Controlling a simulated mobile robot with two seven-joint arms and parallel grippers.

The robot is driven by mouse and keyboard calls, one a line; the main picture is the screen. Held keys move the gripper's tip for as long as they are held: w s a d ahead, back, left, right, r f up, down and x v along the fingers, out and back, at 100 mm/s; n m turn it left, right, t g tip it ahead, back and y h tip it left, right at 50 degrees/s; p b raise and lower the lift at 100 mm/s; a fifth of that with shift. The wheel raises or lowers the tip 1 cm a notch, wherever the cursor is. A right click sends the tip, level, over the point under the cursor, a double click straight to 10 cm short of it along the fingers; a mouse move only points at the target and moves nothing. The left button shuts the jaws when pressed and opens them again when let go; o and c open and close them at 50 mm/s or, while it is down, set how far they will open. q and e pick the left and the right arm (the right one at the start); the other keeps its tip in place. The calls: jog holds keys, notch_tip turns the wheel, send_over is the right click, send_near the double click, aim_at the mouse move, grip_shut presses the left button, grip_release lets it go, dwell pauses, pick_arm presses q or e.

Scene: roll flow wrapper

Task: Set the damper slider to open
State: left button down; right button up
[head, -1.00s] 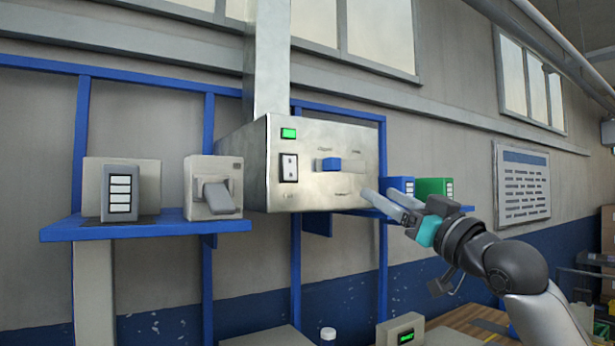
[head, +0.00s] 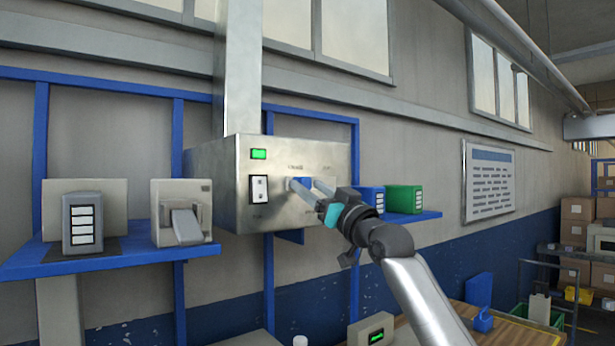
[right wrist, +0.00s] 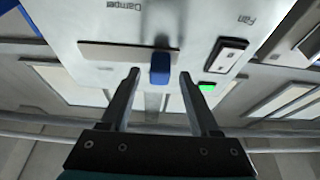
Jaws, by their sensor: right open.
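The damper slider is a blue knob (head: 302,182) in a slot on the front of a metal box (head: 228,185). It sits at the left end of the slot in the head view. In the right wrist view the knob (right wrist: 159,69) is at the slot's right end, near the fan switch. My right gripper (head: 304,186) is open at the box front. In the right wrist view its fingertips (right wrist: 159,76) stand either side of the knob, with a visible gap on each side. The small labels by the slot are too blurred to read in the head view. My left gripper is not in view.
A rocker switch (head: 258,189) and a lit green lamp (head: 259,154) are left of the slider. A grey lever unit (head: 182,212) stands on the blue shelf (head: 110,262) at left. Blue (head: 371,198) and green (head: 404,199) boxes stand right of the metal box, close to my right gripper.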

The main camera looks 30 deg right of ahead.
jog(key=shift+x, duration=0.75)
grip_shut()
dwell(1.0)
